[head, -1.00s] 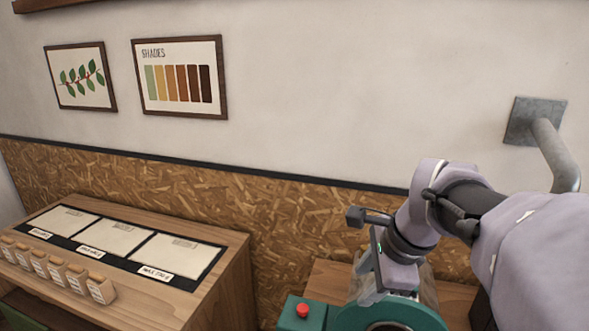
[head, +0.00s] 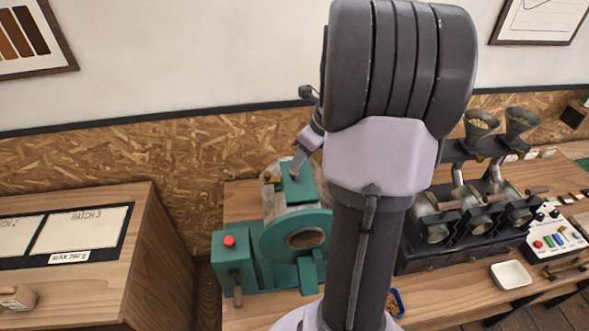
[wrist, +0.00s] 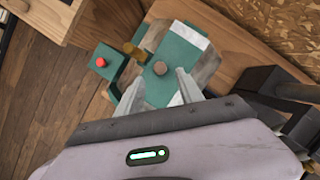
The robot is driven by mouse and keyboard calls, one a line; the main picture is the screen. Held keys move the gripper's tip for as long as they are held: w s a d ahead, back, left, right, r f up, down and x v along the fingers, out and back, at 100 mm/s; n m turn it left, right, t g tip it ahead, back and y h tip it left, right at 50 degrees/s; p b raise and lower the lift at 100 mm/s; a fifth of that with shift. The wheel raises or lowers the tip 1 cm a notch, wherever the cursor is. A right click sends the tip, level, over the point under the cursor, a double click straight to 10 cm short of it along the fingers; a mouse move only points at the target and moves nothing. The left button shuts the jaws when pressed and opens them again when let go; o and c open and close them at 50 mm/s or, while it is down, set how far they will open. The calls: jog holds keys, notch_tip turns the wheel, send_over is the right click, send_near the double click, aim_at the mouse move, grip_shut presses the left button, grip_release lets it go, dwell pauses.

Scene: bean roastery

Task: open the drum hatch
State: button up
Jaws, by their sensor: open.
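The teal roaster (head: 231,268) stands on a wooden bench left of my arm, with a round teal front (head: 275,238) around a dark round opening. On top of its drum lies a teal hatch panel (head: 297,187); it looks closed. In the wrist view the hatch (wrist: 158,92) carries a round grey-brown knob (wrist: 160,68). My gripper (wrist: 158,84) is open above the panel, its fingers apart with the knob just beyond and between their tips. I see no contact. In the head view my arm hides part of the gripper.
A red button (head: 229,241) tops the roaster's left box. A wooden cabinet (head: 150,250) with labelled trays stands at left. Right of my arm are a dark multi-barrel machine (head: 470,215) with hoppers, a white dish (head: 511,274) and a button panel (head: 553,240). The particle-board wall is close behind.

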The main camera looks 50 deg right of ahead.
jog(key=x, duration=0.6)
jog(key=shift+r, duration=0.1)
grip_shut()
dwell(1.1)
